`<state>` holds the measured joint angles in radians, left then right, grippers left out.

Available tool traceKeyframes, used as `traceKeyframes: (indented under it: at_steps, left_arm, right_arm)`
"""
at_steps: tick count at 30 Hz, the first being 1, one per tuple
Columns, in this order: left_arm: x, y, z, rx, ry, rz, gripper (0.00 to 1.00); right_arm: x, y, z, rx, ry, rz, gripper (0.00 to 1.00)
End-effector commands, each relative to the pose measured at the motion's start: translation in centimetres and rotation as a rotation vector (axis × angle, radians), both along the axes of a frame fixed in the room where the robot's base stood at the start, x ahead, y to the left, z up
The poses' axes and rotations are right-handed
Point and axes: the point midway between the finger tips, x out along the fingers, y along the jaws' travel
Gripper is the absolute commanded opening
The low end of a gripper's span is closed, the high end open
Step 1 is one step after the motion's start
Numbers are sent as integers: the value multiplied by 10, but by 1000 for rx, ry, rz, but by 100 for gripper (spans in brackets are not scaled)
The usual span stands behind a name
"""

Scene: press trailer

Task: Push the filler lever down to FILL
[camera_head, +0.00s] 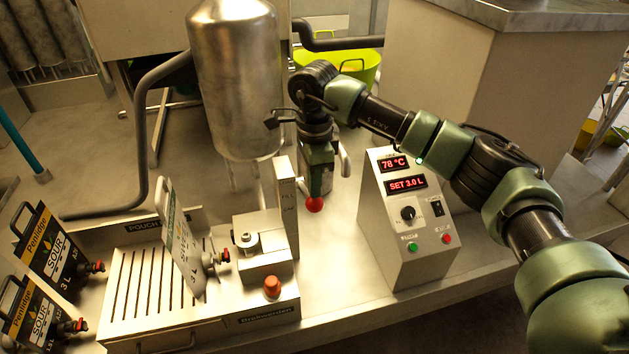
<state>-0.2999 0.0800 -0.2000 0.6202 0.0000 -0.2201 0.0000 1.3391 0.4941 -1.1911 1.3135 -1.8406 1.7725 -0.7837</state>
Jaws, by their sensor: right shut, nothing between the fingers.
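The filler lever shows as a red ball knob (315,204) just right of the upright labelled plate (287,210) on the filler. The lever's rod is mostly hidden, and the small lettering on the plate is too blurred to read. My right gripper (318,188) points down directly above the knob, shut and empty. Its fingertips overlap the top of the knob in the picture; I cannot tell whether they touch. My left gripper is not in view.
A pouch (177,240) stands tilted on the slotted tray (130,300), its red tap beside the filler head (250,240). An orange button (272,287) sits in front. The control box (410,225) reads 78 °C and SET 3.0 L. A steel tank (237,80) rises behind.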

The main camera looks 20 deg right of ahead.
Motion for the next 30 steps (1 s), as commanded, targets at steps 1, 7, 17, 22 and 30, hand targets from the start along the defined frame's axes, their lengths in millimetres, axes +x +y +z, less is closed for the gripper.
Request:
traceKeyframes:
  at_steps: [1,7,17,22,30]
  left_arm:
    - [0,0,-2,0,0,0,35]
    - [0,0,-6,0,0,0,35]
    - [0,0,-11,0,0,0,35]
    - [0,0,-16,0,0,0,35]
    - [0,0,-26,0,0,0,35]
  right_arm:
    - [0,0,-4,0,0,0,0]
    - [-1,0,-13,0,-1,0,0]
    - [-7,0,-29,0,-1,0,0]
    - [-10,0,-38,0,-1,0,0]
    - [-13,0,-52,-1,0,-1,0]
